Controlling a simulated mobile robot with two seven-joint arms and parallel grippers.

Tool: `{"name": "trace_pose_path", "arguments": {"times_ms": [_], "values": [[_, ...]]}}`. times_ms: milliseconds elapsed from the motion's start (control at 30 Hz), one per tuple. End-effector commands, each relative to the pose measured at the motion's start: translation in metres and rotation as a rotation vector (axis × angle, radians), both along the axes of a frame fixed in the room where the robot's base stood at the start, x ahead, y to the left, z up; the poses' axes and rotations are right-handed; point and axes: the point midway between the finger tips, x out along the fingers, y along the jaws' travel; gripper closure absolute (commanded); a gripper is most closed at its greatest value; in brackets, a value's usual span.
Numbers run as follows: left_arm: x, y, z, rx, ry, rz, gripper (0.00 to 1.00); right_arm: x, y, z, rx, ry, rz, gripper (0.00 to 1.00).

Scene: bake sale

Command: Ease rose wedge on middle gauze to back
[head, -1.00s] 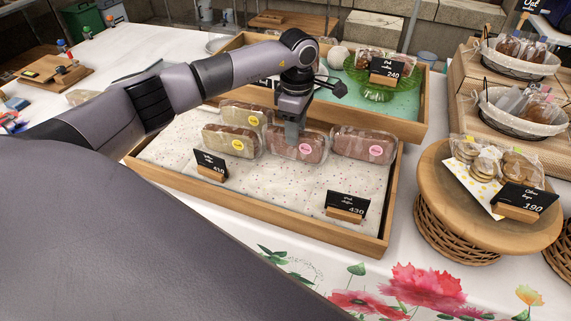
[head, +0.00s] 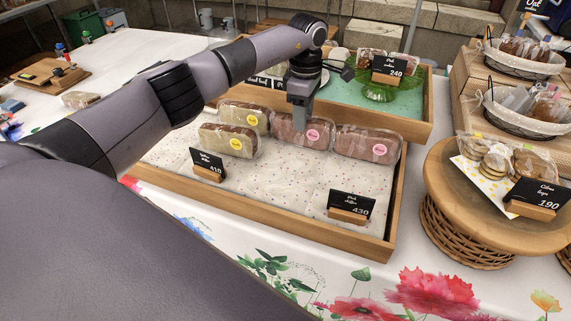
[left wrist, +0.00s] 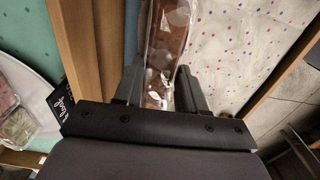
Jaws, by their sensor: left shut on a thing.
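The rose wedge is a brown cake in clear wrap with a pink sticker (head: 312,136), in the middle column of the speckled cloth in the wooden tray. My left gripper (head: 301,118) reaches down onto it from above and is shut on it. In the left wrist view the fingers (left wrist: 160,88) lie on both sides of the wrapped cake (left wrist: 166,45). The wedge sits a little further back than its neighbours, a yellow-stickered wedge (head: 222,141) at left and another pink-stickered wedge (head: 355,143) at right. My right gripper is not in view.
A second yellow-stickered wedge (head: 240,116) lies behind the left one. The tray's cloth is bare in front, with price signs (head: 350,207) at the front. A green-lined tray with a green glass stand (head: 376,92) is behind. A round wooden stand (head: 450,205) is at right.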

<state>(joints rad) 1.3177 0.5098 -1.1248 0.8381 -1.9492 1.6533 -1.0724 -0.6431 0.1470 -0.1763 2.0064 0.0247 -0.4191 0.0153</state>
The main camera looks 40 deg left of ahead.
Motion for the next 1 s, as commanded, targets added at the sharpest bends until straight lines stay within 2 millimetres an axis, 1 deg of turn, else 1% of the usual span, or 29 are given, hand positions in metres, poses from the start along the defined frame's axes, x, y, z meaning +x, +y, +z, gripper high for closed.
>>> {"name": "trace_pose_path", "arguments": {"times_ms": [367, 567, 733, 767, 800, 833, 1000], "values": [[0.0027, 0.0007, 0.0010, 0.000, -0.001, 0.000, 0.71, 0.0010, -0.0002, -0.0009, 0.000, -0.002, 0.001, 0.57], [0.0022, 0.0009, 0.0019, 0.000, 0.000, 0.000, 0.71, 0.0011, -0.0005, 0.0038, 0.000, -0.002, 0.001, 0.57], [0.0023, 0.0009, 0.0006, 0.000, 0.000, 0.000, 0.71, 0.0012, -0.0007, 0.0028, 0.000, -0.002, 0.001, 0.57], [0.0023, 0.0009, 0.0006, 0.000, 0.000, 0.000, 0.53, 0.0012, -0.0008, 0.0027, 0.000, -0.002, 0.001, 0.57], [0.0023, 0.0009, 0.0006, 0.000, 0.000, 0.000, 0.40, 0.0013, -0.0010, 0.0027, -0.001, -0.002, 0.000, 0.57], [0.0023, 0.0009, 0.0006, 0.000, 0.000, 0.000, 0.31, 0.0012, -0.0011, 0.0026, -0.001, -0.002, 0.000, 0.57], [0.0023, 0.0009, 0.0005, 0.000, 0.000, 0.001, 0.30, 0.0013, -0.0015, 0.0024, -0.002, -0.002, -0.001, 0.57]]}}
